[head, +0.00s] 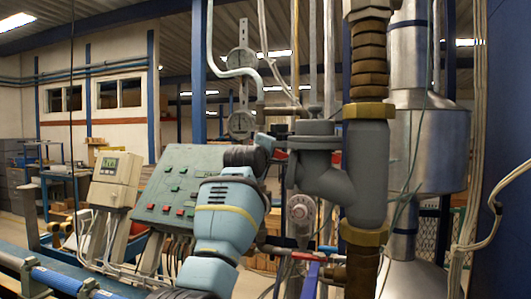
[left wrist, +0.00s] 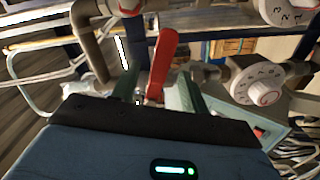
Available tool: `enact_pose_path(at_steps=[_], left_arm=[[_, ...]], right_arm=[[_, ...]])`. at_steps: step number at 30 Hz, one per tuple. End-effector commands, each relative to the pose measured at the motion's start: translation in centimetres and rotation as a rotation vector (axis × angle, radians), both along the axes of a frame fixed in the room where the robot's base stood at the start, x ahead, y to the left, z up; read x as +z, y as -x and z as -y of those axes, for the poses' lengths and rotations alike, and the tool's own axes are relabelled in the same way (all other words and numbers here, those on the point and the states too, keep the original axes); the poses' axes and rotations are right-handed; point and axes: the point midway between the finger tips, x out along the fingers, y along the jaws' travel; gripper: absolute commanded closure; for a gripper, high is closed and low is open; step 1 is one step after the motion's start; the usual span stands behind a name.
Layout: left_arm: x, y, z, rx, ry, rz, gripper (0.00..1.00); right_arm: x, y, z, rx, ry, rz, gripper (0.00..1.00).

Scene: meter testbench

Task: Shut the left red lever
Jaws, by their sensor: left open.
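In the left wrist view a red lever (left wrist: 162,62) stands up between the two greenish fingers of my open left gripper (left wrist: 156,98). The lever's lower end is partly hidden by the gripper body, and I cannot tell whether a finger touches it. Part of a second red lever (left wrist: 127,5) shows at the top edge. I cannot tell which lever this is. My right gripper is out of view.
A large grey pipe fitting (head: 365,165) with brass nuts stands right of my left gripper. A green button panel (head: 170,190) and a white meter box (head: 117,170) are at the left. A white numbered dial (left wrist: 262,88) is close to the right of the fingers.

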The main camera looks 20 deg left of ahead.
Motion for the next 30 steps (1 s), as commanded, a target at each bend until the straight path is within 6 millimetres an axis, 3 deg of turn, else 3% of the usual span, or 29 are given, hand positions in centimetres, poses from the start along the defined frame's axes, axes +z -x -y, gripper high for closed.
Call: enact_pose_path(at_steps=[12, 30], left_arm=[[0.2, 2.9, 0.2, 0.000, 0.002, 0.003, 0.55], [0.1, 3.2, 0.2, 0.001, 0.002, 0.001, 0.55]], right_arm=[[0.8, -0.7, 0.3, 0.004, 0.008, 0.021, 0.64], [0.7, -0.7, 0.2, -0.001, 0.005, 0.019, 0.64]])
